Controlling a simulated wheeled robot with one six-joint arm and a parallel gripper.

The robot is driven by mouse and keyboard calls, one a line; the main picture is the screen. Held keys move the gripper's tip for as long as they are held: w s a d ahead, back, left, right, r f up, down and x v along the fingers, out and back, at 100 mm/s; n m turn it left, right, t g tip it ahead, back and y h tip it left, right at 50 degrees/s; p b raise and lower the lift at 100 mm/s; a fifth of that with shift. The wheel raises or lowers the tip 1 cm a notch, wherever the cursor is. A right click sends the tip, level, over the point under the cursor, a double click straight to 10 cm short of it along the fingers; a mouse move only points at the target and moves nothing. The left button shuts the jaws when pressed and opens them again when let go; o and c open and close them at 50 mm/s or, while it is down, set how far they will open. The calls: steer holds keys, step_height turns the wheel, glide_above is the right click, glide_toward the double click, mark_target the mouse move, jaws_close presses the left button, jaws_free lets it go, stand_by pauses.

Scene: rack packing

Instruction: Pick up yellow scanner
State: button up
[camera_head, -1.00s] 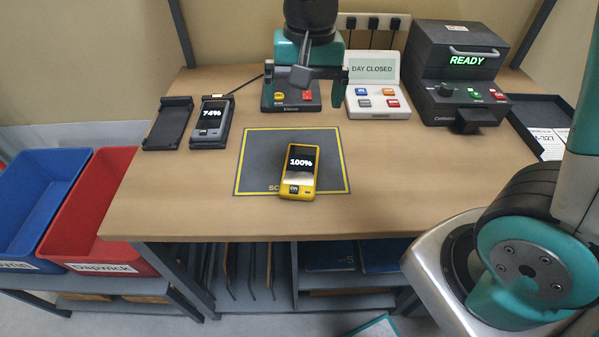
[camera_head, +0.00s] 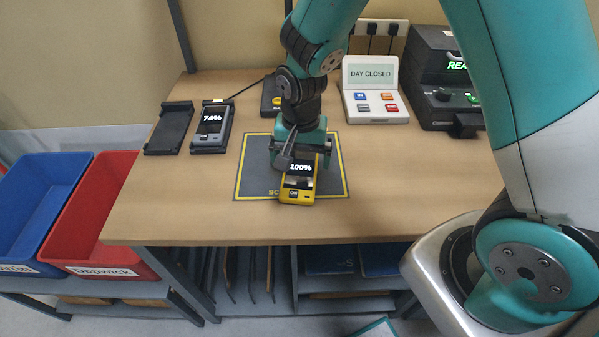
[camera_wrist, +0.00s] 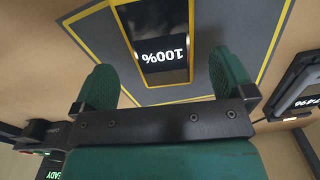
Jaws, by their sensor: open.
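The yellow scanner (camera_head: 298,188) lies face up on the dark mat with a yellow border (camera_head: 254,180), its screen reading 100%. It also shows in the wrist view (camera_wrist: 158,40), beyond and between my fingers. My gripper (camera_head: 300,158) is over the far end of the scanner, pointing down. In the wrist view my gripper (camera_wrist: 163,88) has its two green fingers spread wide, with nothing between the pads. The gripper hides the scanner's far end in the head view. I cannot tell the exact height of the fingertips above the mat.
A dark scanner reading 74% (camera_head: 212,128) sits in a cradle, with an empty cradle (camera_head: 169,130) to its left. A DAY CLOSED panel (camera_head: 374,100) and a dark READY machine (camera_head: 440,100) stand behind at right. Blue (camera_head: 40,195) and red (camera_head: 92,215) bins stand left of the table.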

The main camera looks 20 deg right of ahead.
mark_target(300, 172)
steer(key=shift+a+f+p, duration=0.1)
steer(key=shift+f+p, duration=0.2)
steer(key=shift+f, duration=1.7)
steer(key=c, duration=1)
